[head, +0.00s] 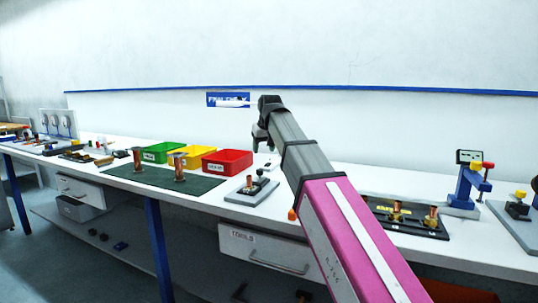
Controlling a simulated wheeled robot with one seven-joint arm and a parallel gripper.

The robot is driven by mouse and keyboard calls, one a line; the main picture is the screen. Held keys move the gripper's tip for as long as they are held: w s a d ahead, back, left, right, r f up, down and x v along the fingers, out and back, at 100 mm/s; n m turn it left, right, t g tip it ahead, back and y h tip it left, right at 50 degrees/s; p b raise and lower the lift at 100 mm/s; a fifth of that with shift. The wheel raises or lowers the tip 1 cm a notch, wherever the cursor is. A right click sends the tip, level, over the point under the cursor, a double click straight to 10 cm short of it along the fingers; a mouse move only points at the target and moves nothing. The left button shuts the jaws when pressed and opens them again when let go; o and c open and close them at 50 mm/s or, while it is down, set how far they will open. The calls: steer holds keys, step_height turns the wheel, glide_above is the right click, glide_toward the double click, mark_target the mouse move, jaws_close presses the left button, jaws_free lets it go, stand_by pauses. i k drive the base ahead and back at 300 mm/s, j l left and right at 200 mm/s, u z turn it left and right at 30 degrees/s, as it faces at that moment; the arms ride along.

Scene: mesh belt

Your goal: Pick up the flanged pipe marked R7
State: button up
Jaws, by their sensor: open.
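Several copper flanged pipes stand on the white bench. Two stand upright on the dark green mat (160,183): a left pipe (137,160) and a right pipe (179,166). Two more, a left one (397,211) and a right one (432,218), stand on a black tray (380,213) right of my arm. A small copper piece (249,182) shows at a grey fixture. No R7 mark is readable on any of them. My gripper (262,143) is open at the end of my raised arm, apart from all the pipes. Its fingers are small and dark here.
Green (158,152), yellow (190,156) and red (227,161) bins stand behind the mat. The grey fixture (252,194) sits right of the mat. A blue press (466,186) stands at the right. Drawers (265,248) hang under the bench. My arm hides part of the bench.

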mark_target(248, 187)
steer(key=k, duration=1)
